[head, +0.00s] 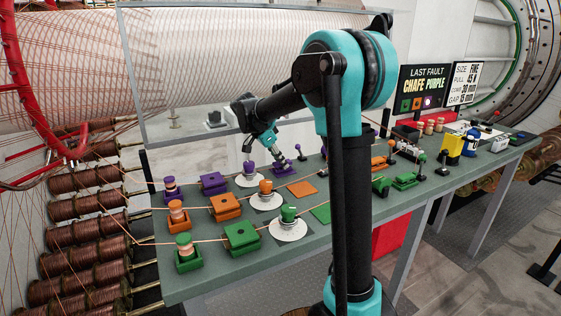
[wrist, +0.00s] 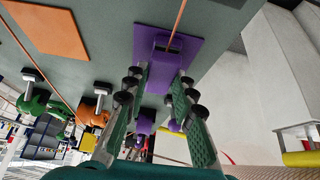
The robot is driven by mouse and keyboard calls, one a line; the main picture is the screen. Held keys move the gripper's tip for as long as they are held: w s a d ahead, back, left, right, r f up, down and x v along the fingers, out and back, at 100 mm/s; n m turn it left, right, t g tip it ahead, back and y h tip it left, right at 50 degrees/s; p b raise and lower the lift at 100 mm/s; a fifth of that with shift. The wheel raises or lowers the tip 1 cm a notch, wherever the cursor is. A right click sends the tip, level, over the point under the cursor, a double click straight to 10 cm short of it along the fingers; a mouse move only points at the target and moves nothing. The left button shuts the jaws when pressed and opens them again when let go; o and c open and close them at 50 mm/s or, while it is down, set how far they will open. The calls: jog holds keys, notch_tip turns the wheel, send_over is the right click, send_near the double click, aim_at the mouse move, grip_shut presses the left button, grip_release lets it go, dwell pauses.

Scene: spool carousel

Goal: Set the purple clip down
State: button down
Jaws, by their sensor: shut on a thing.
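The purple clip (wrist: 161,72) sits between the green-padded fingers of my gripper (wrist: 157,92) in the wrist view, and my gripper is shut on it. A copper-coloured wire runs to the clip from the top. A flat purple square (wrist: 188,44) lies behind the clip; I cannot tell whether the clip touches it. In the head view my gripper (head: 272,151) is low over the far side of the green-grey table, near the purple square (head: 277,168). The clip is too small to make out clearly there.
A purple-capped spool on a white disc (head: 248,180) stands left of the gripper, and a purple-topped post (head: 299,150) to its right. The orange square (head: 301,189) and green square (head: 320,212) lie bare nearer. Green clip parts (head: 404,181) stand farther right.

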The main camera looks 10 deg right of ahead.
jog(key=shift+f, duration=0.15)
jog(key=c, duration=1.3)
grip_release()
jog(key=shift+o, duration=0.2)
jog(key=v, duration=1.2)
jog(key=shift+r, duration=0.2)
jog(key=shift+s, duration=0.1)
